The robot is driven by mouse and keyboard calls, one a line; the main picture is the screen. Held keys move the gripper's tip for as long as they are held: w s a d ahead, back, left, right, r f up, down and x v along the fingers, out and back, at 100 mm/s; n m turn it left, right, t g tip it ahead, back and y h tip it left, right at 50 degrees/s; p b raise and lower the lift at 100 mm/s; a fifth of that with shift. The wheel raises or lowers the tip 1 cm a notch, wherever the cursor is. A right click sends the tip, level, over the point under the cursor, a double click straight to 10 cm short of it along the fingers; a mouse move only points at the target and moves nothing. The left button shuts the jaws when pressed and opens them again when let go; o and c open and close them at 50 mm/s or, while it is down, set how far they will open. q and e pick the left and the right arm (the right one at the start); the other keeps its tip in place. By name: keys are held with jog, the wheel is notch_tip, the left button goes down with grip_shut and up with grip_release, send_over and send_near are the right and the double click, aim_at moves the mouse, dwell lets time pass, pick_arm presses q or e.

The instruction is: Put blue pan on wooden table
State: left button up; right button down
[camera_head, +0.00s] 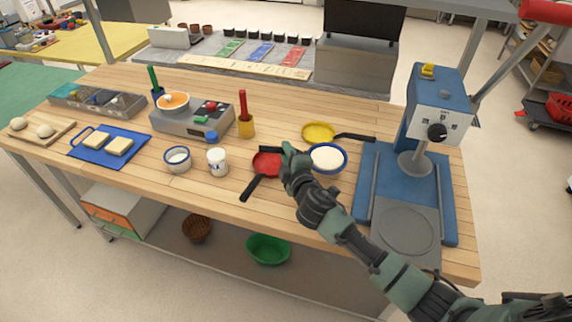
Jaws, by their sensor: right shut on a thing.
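A blue round pan (345,163) with a white inside or filling shows just right of my right gripper. The height of the blue pan above the wooden table (215,203) is hard to tell. My left gripper is not in view.
A yellow pan (319,131) lies behind, its dark handle pointing right. A blue press (437,110) stands at the right. A white cup (217,163) and white bowl (177,160) stand left of the red pan. The front left tabletop has bare room.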

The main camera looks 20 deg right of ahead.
jog(key=shift+f+b, duration=0.5)
jog(key=shift+f, duration=1.8)
jog(key=shift+f, duration=0.15)
jog(key=c, duration=1.6)
grip_release()
jog(key=s, duration=0.4)
jog(key=s+r, duration=0.1)
jog(key=s, duration=0.3)
jog(key=s+r+b, duration=0.1)
jog(key=s, duration=0.3)
jog(key=shift+r, duration=0.1)
